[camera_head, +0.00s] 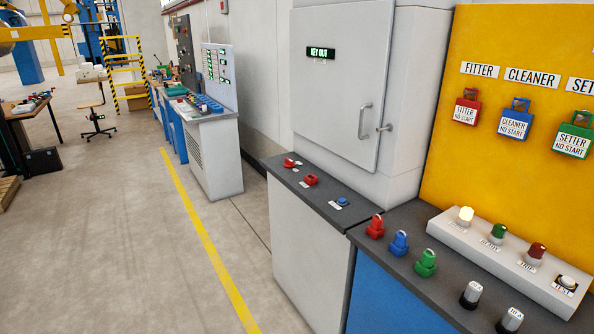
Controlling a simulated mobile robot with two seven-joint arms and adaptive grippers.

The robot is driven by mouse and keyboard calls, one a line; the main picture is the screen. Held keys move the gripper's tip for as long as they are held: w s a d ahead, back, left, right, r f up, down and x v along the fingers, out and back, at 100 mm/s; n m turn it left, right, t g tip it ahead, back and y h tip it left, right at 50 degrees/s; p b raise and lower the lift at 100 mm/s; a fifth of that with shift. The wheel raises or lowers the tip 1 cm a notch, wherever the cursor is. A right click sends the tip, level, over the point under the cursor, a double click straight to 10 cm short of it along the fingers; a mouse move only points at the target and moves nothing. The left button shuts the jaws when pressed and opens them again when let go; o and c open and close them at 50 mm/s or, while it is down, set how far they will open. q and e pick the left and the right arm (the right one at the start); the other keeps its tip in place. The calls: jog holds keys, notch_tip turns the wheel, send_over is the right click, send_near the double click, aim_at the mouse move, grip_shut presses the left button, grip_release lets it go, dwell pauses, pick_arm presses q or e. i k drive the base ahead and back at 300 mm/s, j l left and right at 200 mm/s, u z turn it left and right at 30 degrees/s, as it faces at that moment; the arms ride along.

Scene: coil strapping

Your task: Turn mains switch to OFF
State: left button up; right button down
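Two red switch knobs, one farther back (289,162) and one nearer (311,180), sit on the dark ledge (335,212) of the grey cabinet. Small labels lie beside them, too small to read, so I cannot tell which is the mains switch or how either is set. A blue button (342,201) is to their right on the same ledge. The cabinet door (338,95) above is closed and its display (320,53) reads "KEY OUT". Neither of my grippers is in view.
Red (376,227), blue (398,243) and green (426,263) padlocks stand on the counter at right, before a sloped lamp panel (500,255). Tagged padlocks hang on the yellow board (463,160). The floor left of the cabinet is clear, with a yellow line (205,238).

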aim_at(288, 163)
jog(key=i+z, duration=0.25)
jog(key=z, duration=0.25)
jog(key=i+j+z, duration=0.15)
jog(key=z, duration=0.15)
jog(key=i+j+z, duration=0.1)
jog(key=j+z, duration=0.2)
jog(key=i+j+z, duration=0.1)
jog(key=j+z, duration=0.2)
jog(key=i+j+z, duration=0.1)
jog(key=j+z, duration=0.2)
jog(key=j, duration=0.85)
